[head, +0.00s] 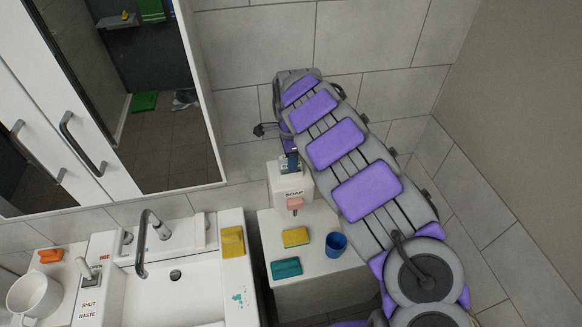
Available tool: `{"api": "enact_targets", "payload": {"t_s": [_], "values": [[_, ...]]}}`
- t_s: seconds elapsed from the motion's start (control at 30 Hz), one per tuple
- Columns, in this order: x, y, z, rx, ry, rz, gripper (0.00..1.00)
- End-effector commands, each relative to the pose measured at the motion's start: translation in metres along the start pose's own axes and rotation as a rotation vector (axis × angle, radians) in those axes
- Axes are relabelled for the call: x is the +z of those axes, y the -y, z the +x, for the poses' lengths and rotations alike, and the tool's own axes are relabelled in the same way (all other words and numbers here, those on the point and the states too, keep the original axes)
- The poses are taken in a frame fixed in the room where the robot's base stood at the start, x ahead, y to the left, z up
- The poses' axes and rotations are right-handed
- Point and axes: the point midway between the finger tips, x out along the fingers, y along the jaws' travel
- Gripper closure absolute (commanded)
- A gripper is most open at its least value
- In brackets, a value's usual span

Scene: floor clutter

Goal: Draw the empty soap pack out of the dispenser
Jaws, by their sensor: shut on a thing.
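The white soap dispenser (290,187), labelled SOAP, stands against the wall at the back of the white ledge, with a pink part low on its front. A dark blue soap pack (290,163) shows at the dispenser's top; I cannot tell how much of it is inside.
On the ledge (320,262) are a yellow sponge (296,237), a teal sponge (286,268) and a blue cup (336,244). To the left are a sink with a tap (150,240), a yellow cloth (232,242), a white mug (34,297) and a mirror cabinet. The right wall is bare.

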Motion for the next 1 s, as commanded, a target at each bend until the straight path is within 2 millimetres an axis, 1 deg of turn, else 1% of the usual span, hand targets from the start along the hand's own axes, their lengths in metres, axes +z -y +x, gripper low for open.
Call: {"api": "enact_targets", "payload": {"t_s": [0.7, 0.83, 1.0], "values": [[0.001, 0.001, -0.033, -0.002, 0.000, -0.002, 1.00], [0.000, 0.001, -0.037, -0.002, 0.001, 0.000, 1.00], [-0.001, 0.000, -0.036, -0.001, 0.001, 0.000, 1.00]]}}
